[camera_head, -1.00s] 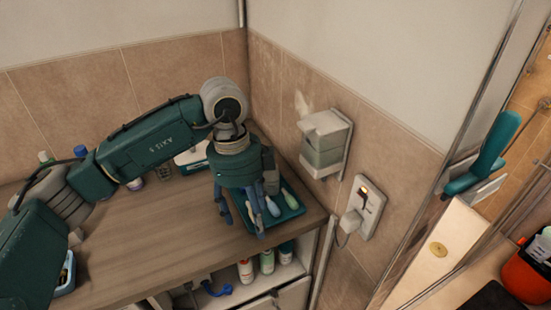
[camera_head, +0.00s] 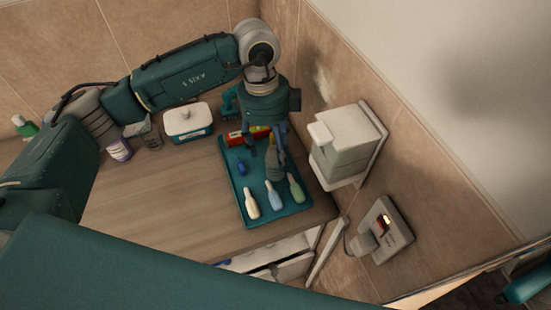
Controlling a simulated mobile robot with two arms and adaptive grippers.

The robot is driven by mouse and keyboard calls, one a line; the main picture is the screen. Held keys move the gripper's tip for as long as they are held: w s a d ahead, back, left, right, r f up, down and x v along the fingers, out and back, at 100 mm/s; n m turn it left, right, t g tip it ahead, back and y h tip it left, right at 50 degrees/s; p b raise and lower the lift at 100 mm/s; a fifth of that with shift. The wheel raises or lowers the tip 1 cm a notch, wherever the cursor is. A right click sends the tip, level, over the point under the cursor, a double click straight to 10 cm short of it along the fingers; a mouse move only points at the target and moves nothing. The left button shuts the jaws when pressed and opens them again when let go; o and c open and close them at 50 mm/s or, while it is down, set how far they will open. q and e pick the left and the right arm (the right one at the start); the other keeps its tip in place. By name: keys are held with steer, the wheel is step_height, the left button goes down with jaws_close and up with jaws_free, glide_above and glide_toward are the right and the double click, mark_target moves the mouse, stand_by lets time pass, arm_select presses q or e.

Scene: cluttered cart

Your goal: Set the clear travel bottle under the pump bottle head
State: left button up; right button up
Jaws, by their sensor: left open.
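My left gripper (camera_head: 265,150) points down over the back of the teal tray (camera_head: 293,221), its fingers apart. A dark greyish, see-through bottle shape (camera_head: 273,166) stands or lies between and just in front of the fingers; it may be the clear travel bottle. I cannot tell whether the fingers touch it. Three small bottles lie in the tray's front part: cream (camera_head: 251,205), light blue (camera_head: 275,196) and pale green (camera_head: 296,188). A pale box-shaped dispenser (camera_head: 340,145) is on the wall to the right. I cannot make out a pump bottle head for certain. My right gripper is not in view.
A red and yellow box (camera_head: 247,137) and a small blue item (camera_head: 241,169) are by the gripper. A white-lidded container (camera_head: 188,122), a jar (camera_head: 152,138) and a purple-labelled bottle (camera_head: 119,150) stand further left. The wooden top (camera_head: 170,195) left of the tray is clear.

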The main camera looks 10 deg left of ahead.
arm_select(q)
steer(key=shift+w+f, duration=0.1)
steer(key=shift+f, duration=0.2)
steer(key=f+p, duration=0.1)
steer(key=f, duration=0.1)
steer(key=f+p, duration=0.2)
steer(key=shift+w+d+f, duration=0.15)
steer(key=shift+d+f, duration=0.05)
steer(key=shift+f, duration=0.4)
steer(key=shift+c, duration=0.5)
steer(key=c, duration=1.4)
steer(key=shift+c, duration=0.2)
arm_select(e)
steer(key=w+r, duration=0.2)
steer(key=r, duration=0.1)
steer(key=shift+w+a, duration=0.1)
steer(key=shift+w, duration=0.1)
arm_select(q)
steer(key=shift+d, duration=0.1)
